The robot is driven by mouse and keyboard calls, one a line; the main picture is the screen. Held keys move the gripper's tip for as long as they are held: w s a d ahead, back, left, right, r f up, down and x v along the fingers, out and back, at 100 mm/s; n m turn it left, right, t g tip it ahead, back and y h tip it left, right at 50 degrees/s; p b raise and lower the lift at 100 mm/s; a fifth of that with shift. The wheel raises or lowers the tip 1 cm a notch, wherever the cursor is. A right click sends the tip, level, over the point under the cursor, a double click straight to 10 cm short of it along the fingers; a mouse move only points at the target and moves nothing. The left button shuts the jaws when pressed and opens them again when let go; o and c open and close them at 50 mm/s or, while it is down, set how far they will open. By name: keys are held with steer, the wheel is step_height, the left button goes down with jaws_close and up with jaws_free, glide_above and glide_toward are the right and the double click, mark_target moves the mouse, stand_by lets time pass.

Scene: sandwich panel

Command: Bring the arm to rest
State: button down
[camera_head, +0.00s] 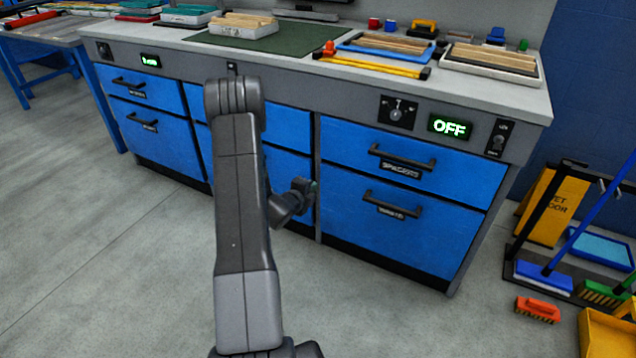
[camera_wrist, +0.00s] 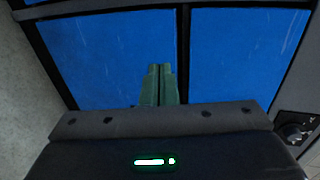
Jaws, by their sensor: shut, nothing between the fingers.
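My arm rises in the middle of the head view and bends over at its top, in front of the blue workbench (camera_head: 400,225). My gripper shows in the wrist view (camera_wrist: 160,72) as two green fingers pressed together, with nothing between them. The fingers point toward the blue drawer fronts (camera_wrist: 110,50) of the bench. In the head view the gripper is mostly hidden behind my arm; only a dark wrist part with a small green tip shows beside the drawers. I cannot tell the exact gap between the fingertips and the bench.
The bench top holds a green mat (camera_head: 290,42), a tray of wooden strips (camera_head: 490,60) and a yellow level (camera_head: 375,66). A panel reads OFF (camera_head: 450,128). A yellow floor sign (camera_head: 555,205), brushes and an orange brush (camera_head: 537,309) stand at right. The floor at left (camera_head: 90,230) is clear.

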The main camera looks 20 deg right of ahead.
steer(key=shift+v, duration=1.05)
steer(key=shift+f, duration=0.1)
